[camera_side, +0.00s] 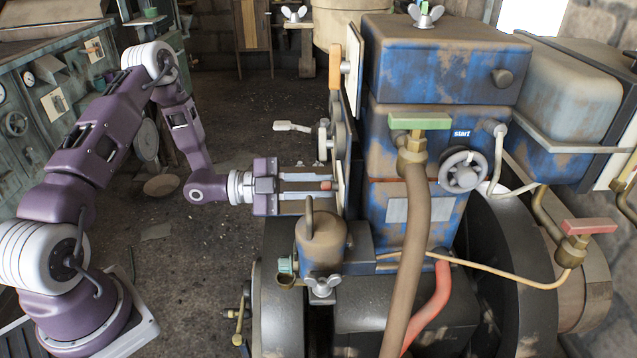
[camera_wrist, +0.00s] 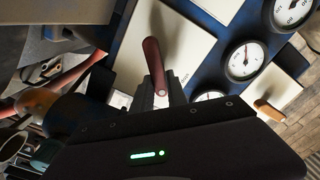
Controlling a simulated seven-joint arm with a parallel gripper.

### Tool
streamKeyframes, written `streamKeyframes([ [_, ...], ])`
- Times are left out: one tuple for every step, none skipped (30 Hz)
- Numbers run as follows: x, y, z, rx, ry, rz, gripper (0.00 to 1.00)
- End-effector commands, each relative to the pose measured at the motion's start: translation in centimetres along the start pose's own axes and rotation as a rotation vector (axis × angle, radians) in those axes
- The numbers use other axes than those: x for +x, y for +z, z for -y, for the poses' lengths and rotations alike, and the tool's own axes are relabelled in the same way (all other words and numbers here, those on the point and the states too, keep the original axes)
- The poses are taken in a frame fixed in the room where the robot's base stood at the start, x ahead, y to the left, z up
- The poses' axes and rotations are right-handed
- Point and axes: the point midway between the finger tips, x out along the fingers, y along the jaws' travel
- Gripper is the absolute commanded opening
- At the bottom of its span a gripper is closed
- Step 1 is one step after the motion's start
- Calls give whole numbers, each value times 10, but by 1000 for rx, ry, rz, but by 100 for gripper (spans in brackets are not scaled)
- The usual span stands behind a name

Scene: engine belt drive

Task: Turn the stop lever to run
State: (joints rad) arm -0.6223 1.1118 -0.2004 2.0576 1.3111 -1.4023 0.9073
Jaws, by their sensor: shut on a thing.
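The stop lever, a reddish-brown handle, stands out from a pale plate in the wrist view (camera_wrist: 154,60). In the side view its reddish end (camera_side: 326,185) shows between my fingers. My gripper (camera_side: 326,187) reaches in level from the left to the plate on the engine's left face. In the wrist view my gripper (camera_wrist: 158,97) is closed around the lever's near end. The lever's pivot and the plate's small lettering are too unclear to read.
The blue engine (camera_side: 425,75) fills the right of the side view. A grey crank-like handle (camera_side: 292,126) sticks out just above my gripper, and a brown capped pot (camera_side: 322,240) stands just below. Dials (camera_wrist: 245,60) and another lever (camera_wrist: 268,110) lie to the right in the wrist view.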

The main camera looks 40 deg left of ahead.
Motion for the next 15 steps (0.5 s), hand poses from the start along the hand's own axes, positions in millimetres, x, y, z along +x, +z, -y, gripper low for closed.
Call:
streamKeyframes([
  [0,1,-1,41,0,2,0],
  [0,1,-2,69,0,2,0],
  [0,1,-2,107,1,2,0],
  [0,1,-3,136,1,2,0],
  [0,1,-4,164,1,2,0],
  [0,1,-4,202,1,2,0],
  [0,1,-5,230,1,2,0],
  [0,1,-6,258,1,2,0],
  [0,2,-6,294,1,2,0],
  [0,2,-7,321,1,2,0],
  [0,2,-7,348,1,2,0],
  [0,2,-8,382,1,2,0],
  [0,2,-8,408,1,2,0],
  [0,2,-9,433,1,2,0],
  [0,3,-9,464,1,2,0],
])
